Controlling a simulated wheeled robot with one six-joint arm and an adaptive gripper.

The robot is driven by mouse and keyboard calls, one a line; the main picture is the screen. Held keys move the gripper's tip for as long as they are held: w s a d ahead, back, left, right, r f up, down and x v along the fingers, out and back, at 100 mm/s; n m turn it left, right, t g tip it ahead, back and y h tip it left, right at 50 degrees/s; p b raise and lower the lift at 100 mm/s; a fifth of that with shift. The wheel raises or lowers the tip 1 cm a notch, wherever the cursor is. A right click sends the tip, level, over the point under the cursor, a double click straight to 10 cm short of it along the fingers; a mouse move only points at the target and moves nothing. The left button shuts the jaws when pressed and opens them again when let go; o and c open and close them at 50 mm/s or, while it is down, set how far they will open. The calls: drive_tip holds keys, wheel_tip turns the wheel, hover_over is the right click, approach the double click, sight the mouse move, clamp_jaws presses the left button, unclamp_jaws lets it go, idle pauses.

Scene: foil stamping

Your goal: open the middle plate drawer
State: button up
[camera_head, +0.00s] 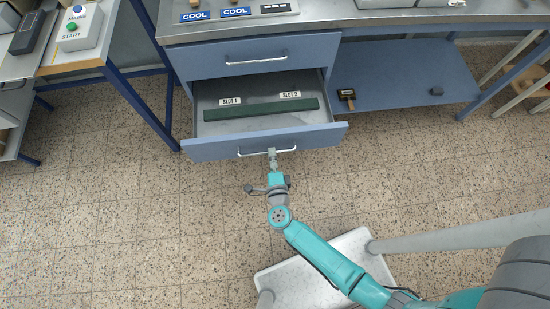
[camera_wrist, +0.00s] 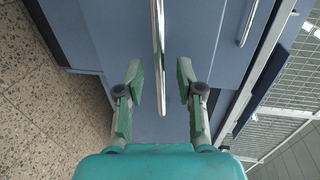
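A blue-fronted drawer (camera_head: 215,150) stands pulled out below a closed drawer in the head view. Its grey inside holds a dark green bar (camera_head: 262,110) and the labels SLOT 1 and SLOT 2. Its metal handle (camera_head: 248,153) also shows in the wrist view (camera_wrist: 158,45). My gripper (camera_head: 272,157) is at the handle's right part, in front of the drawer. In the wrist view my gripper (camera_wrist: 160,78) is open, with the handle bar between its two fingers and a gap on each side. Whether the fingers reach fully around the bar I cannot tell.
The closed upper drawer (camera_head: 250,65) has its own handle. A START button box (camera_head: 80,30) is at upper left. The tiled floor in front is clear.

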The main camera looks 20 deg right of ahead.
drive_tip(key=v, duration=0.9)
drive_tip(key=shift+s, duration=0.2)
idle(0.3)
drive_tip(key=s+d+r+n+t+y, duration=0.1)
drive_tip(key=s+d+r+n+t, duration=0.1)
drive_tip(key=s+d+r+n, duration=0.3)
drive_tip(key=s+d+r+n+t+y, duration=0.1)
drive_tip(key=s+d+r+n, duration=0.2)
drive_tip(key=r, duration=0.5)
drive_tip(key=s+r+n+g+y, duration=0.2)
drive_tip(key=s+r+n+g, duration=0.1)
drive_tip(key=s+r+n, duration=0.8)
drive_tip(key=s+n, duration=0.2)
drive_tip(key=s, duration=0.1)
drive_tip(key=shift+s+a, duration=0.35)
drive_tip(key=shift+s, duration=0.05)
